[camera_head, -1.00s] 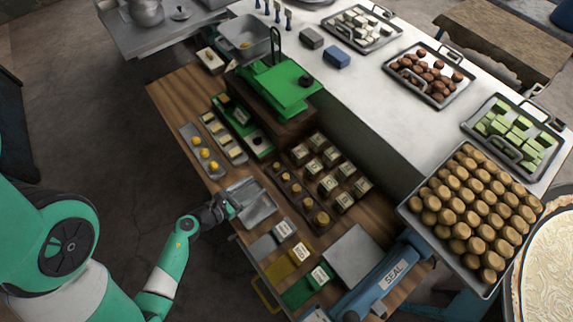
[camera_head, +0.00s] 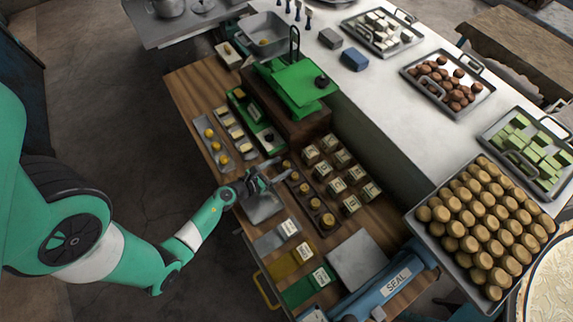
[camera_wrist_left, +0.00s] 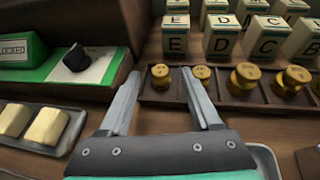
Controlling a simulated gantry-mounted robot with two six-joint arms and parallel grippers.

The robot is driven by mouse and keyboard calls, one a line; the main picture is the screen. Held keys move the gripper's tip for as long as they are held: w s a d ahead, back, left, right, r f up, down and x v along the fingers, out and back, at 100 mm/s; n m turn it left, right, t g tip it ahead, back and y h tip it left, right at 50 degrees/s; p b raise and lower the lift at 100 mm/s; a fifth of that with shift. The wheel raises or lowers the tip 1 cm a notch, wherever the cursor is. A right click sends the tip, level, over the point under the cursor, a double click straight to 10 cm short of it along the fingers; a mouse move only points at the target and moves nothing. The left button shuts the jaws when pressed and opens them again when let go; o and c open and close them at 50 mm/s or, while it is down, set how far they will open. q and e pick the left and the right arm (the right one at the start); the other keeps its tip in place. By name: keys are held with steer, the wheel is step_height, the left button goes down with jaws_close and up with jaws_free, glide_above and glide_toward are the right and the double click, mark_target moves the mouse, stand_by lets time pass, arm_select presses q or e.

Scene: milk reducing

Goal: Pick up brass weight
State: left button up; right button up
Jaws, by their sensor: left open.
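Several brass weights stand in a row in a dark wooden rack (camera_head: 312,208); one is the weight (camera_head: 328,219) at the near end. In the left wrist view, the smallest brass weight (camera_wrist_left: 160,77) shows between the two finger lines, and a second small weight (camera_wrist_left: 202,73) is just right of the right fingertip. Larger weights (camera_wrist_left: 247,77) continue to the right. My left gripper (camera_head: 274,172) is open and empty, beside the rack's far end and above a grey metal tray (camera_head: 262,207). The fingers appear short of the weight; exact height is unclear. My right gripper is out of view.
Lettered blocks (camera_head: 338,186) stand behind the rack. A green balance (camera_head: 297,83) on a dark wooden base is farther back. A green box (camera_head: 254,122) and trays of yellow pieces (camera_head: 212,140) lie left. A blue SEAL device (camera_head: 392,284) is at the near right.

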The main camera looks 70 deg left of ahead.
arm_select(q)
steer(key=shift+x, duration=1)
steer(key=shift+d, duration=0.1)
jaws_close()
steer(key=shift+r, duration=0.1)
step_height(320, 180, up, 10)
steer(key=p, duration=0.8)
